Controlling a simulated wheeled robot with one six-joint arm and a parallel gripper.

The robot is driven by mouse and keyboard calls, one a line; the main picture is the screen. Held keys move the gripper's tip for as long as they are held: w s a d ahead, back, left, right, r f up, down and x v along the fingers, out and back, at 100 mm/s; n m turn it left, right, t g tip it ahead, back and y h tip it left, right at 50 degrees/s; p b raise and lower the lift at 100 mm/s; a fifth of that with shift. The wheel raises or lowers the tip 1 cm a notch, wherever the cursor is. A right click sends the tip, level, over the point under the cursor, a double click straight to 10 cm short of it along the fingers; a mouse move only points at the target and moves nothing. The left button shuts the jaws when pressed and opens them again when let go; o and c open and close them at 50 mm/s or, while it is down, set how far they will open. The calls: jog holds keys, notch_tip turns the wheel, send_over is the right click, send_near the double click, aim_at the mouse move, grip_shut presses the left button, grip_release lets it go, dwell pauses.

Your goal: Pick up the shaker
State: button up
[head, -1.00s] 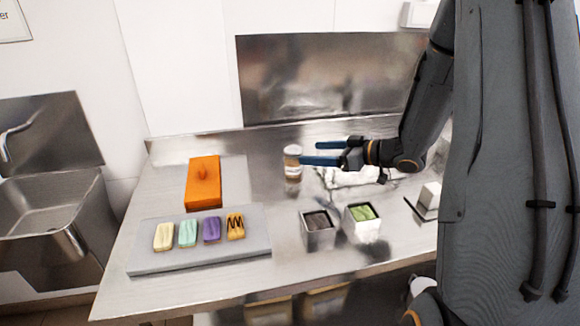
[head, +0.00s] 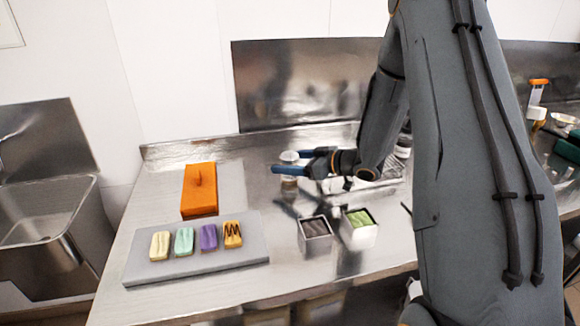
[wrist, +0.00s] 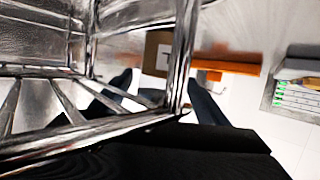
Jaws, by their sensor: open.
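The shaker (head: 289,184) is a small upright jar with a pale lid and a brownish lower part, standing on the steel counter near its back. My gripper (head: 286,162) is open at the shaker in the head view.
An orange box (head: 200,190) and a grey tray (head: 195,268) with several coloured bars lie left. Two square metal tins (head: 315,237), (head: 358,235) stand in front. A wire-frame rack (head: 372,190) is under my arm at the right. A sink (head: 50,225) is far left.

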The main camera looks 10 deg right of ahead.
jog(key=c, duration=1.1)
jog(key=shift+c, duration=0.2)
jog(key=shift+r+b, duration=1.15)
jog(key=shift+r, duration=3.9)
